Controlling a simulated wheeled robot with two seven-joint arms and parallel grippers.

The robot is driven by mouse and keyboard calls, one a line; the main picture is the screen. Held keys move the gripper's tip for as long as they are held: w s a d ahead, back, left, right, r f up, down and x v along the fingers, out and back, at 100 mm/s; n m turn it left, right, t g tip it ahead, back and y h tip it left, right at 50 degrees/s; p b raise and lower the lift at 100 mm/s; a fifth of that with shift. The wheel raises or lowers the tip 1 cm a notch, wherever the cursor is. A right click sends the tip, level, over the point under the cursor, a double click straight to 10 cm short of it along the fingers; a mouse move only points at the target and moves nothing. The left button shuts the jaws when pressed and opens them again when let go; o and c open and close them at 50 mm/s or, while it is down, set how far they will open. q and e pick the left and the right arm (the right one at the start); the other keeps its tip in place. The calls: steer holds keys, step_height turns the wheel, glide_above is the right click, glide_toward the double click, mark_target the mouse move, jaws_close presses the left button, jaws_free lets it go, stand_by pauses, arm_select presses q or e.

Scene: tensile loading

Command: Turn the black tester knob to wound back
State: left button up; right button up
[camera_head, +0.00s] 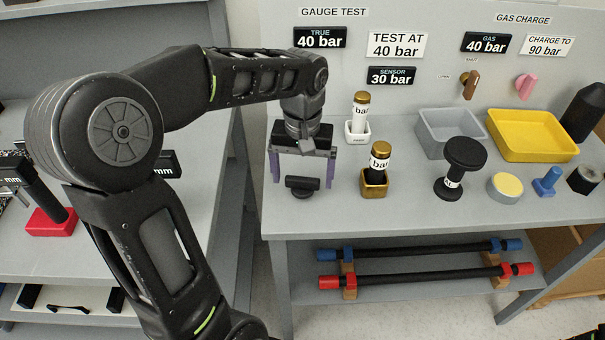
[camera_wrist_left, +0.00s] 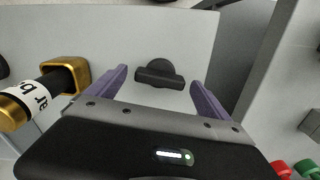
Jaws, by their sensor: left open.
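The black tester knob (camera_head: 303,187) is a small round base with a bar across it, on the grey bench near its front left edge. My left gripper (camera_head: 302,181) hangs above it with its two purple fingers apart, one towards each side of the knob. In the left wrist view the knob (camera_wrist_left: 160,73) shows between and beyond the open fingertips, with clear gaps on both sides. Nothing is held, and I see no contact. My right gripper is not in view.
Right of the knob stand a gold-based gauge (camera_head: 375,182) and a white-based gauge (camera_head: 358,130), both close to the gripper. A black pedestal (camera_head: 464,155), a grey tray (camera_head: 425,146) and a yellow tray (camera_head: 560,153) are farther right. Red-ended and blue-ended bars lie on the shelf below.

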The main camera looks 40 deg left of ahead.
arm_select(q)
steer(key=shift+f, duration=0.25)
steer(key=shift+c, duration=0.2)
steer(key=c, duration=1.3)
